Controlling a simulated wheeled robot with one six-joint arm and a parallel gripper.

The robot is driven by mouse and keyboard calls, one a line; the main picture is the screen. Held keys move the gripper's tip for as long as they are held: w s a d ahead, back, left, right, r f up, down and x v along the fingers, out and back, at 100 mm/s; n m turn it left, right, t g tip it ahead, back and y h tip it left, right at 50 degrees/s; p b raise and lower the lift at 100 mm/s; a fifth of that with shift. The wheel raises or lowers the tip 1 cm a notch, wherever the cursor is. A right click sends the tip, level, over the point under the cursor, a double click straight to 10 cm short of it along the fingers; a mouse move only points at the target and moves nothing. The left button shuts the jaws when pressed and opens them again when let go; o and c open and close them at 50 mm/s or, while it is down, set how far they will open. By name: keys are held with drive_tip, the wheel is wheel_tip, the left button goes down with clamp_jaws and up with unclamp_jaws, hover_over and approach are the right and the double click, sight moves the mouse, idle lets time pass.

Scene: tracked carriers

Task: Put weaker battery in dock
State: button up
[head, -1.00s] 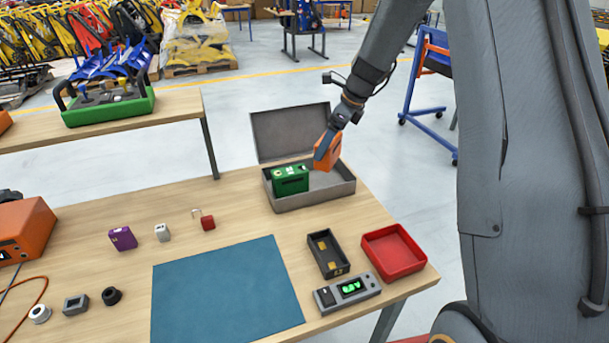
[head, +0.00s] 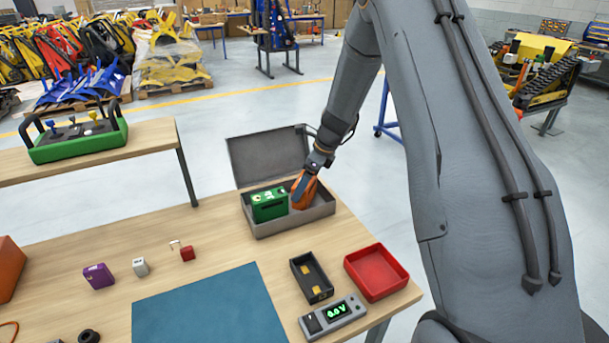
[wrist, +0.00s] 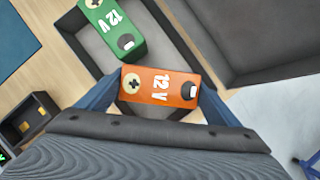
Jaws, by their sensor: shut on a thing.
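My gripper (head: 304,184) is shut on an orange 12 V battery (head: 304,194), inside the right part of the open grey case (head: 290,225). In the wrist view the orange battery (wrist: 158,88) lies between the two blue fingers. A green 12 V battery (head: 269,205) stands to its left in the case, and its top also shows in the wrist view (wrist: 112,30). A black open tray with brass contacts (head: 311,278), which looks like the dock, is on the table in front of the case. I cannot tell whether the orange battery touches the case floor.
A grey meter (head: 333,315) with a green display, seemingly 0.0 V, sits by the black tray. A red tray (head: 376,272) is to the right. A blue mat (head: 210,310) lies left. A purple block (head: 98,276) and other small items are further left. The case's raised lid (head: 268,157) stands behind.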

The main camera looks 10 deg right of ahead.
drive_tip(key=shift+f, duration=0.75)
drive_tip(key=shift+f, duration=0.1)
drive_tip(key=o, duration=2)
drive_tip(key=shift+f, duration=0.1)
drive_tip(key=b+v, duration=0.3)
drive_tip(key=v, duration=0.8)
drive_tip(key=s+a+n+h, duration=0.1)
drive_tip(key=s+n, duration=0.7)
drive_tip(key=s, duration=0.2)
drive_tip(key=s+a+n+h, duration=0.1)
drive_tip(key=s+n, duration=0.7)
drive_tip(key=s, duration=0.2)
drive_tip(key=s+a+n+g+h, duration=0.1)
drive_tip(key=s+n, duration=0.7)
drive_tip(key=s, duration=0.2)
drive_tip(key=shift+a+r+n+h, duration=0.25)
drive_tip(key=shift+r+n+h, duration=0.05)
drive_tip(key=shift+n, duration=0.1)
